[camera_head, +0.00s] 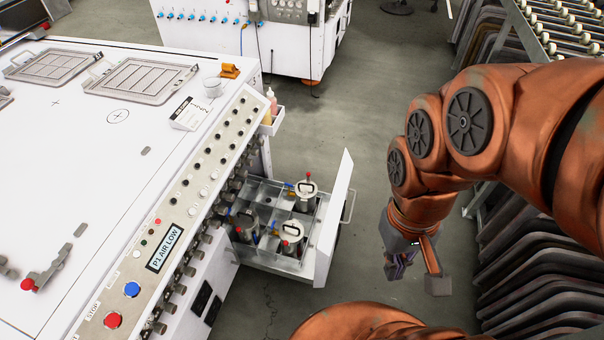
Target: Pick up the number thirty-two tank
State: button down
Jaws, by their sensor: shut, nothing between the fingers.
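Several metal tanks with lids, valves and red or blue fittings stand upright in an open pull-out drawer (323,240) with clear dividers. One tank (305,200) is at the back right, one tank (291,240) at the front, and one tank (246,228) at the left. No tank number is readable, so I cannot tell which is thirty-two. My gripper (412,268) hangs pointing down to the right of the drawer, apart from it and the tanks. It is shut and empty. Part of its fingers is hard to make out.
A white machine (75,160) fills the left, its control panel showing "P1 AIR LOW". The drawer's white front (335,215) and handle (349,205) stand between the tanks and my gripper. Dark stacked racks (540,270) line the right. Grey floor (350,110) is clear behind.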

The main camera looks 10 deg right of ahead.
aim_at(306, 206)
jog(key=z, duration=1.45)
jog(key=i, duration=1.2)
jog(key=u, duration=0.65)
jog(key=i, duration=2.15)
jog(key=u, duration=1.75)
jog(key=i, duration=0.25)
